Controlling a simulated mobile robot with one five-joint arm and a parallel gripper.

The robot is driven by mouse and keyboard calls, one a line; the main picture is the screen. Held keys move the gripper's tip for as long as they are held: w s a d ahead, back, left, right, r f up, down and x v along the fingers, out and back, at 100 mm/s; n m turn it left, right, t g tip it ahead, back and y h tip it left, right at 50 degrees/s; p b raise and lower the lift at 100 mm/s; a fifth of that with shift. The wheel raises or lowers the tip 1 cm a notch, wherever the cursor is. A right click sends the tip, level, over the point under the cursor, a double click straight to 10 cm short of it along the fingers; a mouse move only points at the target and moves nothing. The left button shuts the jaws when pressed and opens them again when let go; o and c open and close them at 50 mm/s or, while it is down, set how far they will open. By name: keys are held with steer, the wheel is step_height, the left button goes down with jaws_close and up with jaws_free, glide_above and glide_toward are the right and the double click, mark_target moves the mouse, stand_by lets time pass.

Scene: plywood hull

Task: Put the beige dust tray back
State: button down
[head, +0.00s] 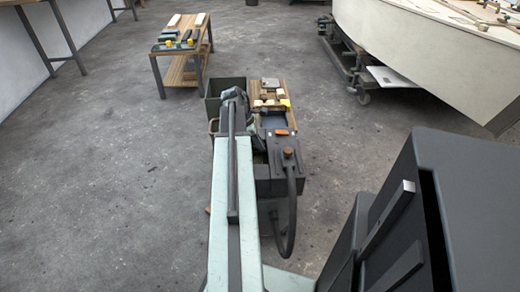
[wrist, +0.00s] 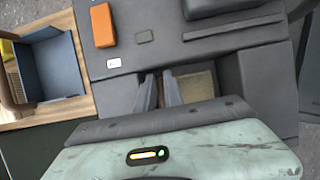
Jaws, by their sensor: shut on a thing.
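The beige dust tray (wrist: 196,87) shows in the wrist view as a pale patch inside a recess in the dark grey machine (wrist: 112,35). My gripper (wrist: 158,92) has its two dark fingers close together at the left part of this recess, next to the beige patch. It is shut on the tray, though the grip itself is mostly hidden. How far the tray sits in the recess cannot be told. In the head view the machine (head: 281,172) stands beyond my pale green arm, which hides my gripper and the tray there.
An orange block (wrist: 103,25) sits on the machine's top. A blue-grey open bin (wrist: 50,70) on wood lies to its left. In the head view a black hose (head: 291,215) loops at the machine's front. A low bench (head: 180,72) stands farther back; floor at left is clear.

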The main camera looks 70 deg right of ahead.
steer(key=shift+f, duration=0.1)
steer(key=c, duration=1.7)
jaws_free()
steer(key=shift+c, duration=0.2)
steer(key=shift+w+r+p, duration=0.1)
steer(key=shift+r+p, duration=0.3)
steer(key=shift+r, duration=0.25)
steer(key=p+v, duration=1)
steer(key=v, duration=0.1)
steer(key=shift+w+a, duration=0.1)
